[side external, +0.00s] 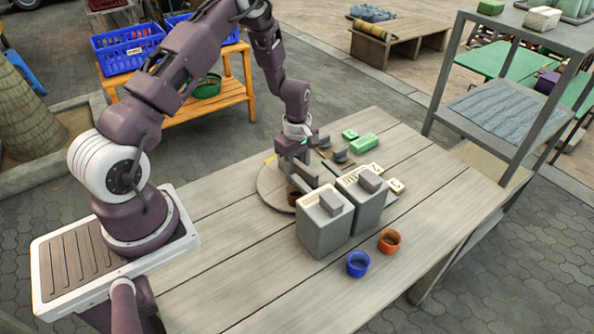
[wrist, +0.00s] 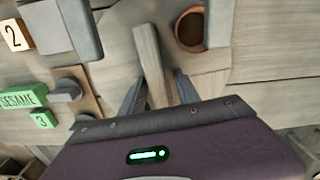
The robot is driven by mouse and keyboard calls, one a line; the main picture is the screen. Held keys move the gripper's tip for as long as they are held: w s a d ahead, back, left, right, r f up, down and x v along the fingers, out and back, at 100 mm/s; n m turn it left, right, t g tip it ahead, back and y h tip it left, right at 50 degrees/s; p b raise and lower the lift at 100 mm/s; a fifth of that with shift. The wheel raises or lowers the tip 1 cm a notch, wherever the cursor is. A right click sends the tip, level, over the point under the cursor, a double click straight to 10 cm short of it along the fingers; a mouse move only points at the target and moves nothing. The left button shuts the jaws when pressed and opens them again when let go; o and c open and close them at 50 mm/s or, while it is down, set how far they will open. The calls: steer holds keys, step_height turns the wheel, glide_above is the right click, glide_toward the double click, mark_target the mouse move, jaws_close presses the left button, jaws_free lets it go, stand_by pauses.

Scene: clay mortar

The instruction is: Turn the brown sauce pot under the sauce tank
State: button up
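The brown sauce pot (side external: 293,195) stands on a round wooden turntable (side external: 268,190), beside the grey sauce tanks. In the wrist view the brown pot (wrist: 190,28) shows at the top, right of a wooden bar (wrist: 152,60), partly covered by a grey edge. My gripper (wrist: 160,90) is low over the turntable, with one finger on each side of the bar's near end. Whether both fingers press on the bar is unclear. In the side view my gripper (side external: 293,168) is behind and above the pot. Two boxy grey tanks (side external: 323,230) (side external: 366,205) stand right of it.
A blue pot (side external: 358,264) and an orange pot (side external: 389,241) stand in front of the tanks. Green blocks (side external: 364,143) and dark-handled pieces (side external: 340,154) lie behind. A green SESAME label (wrist: 22,96) shows in the wrist view.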

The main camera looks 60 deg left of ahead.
steer(key=shift+f, duration=0.15)
steer(key=shift+c, duration=0.2)
jaws_close()
stand_by(1.2)
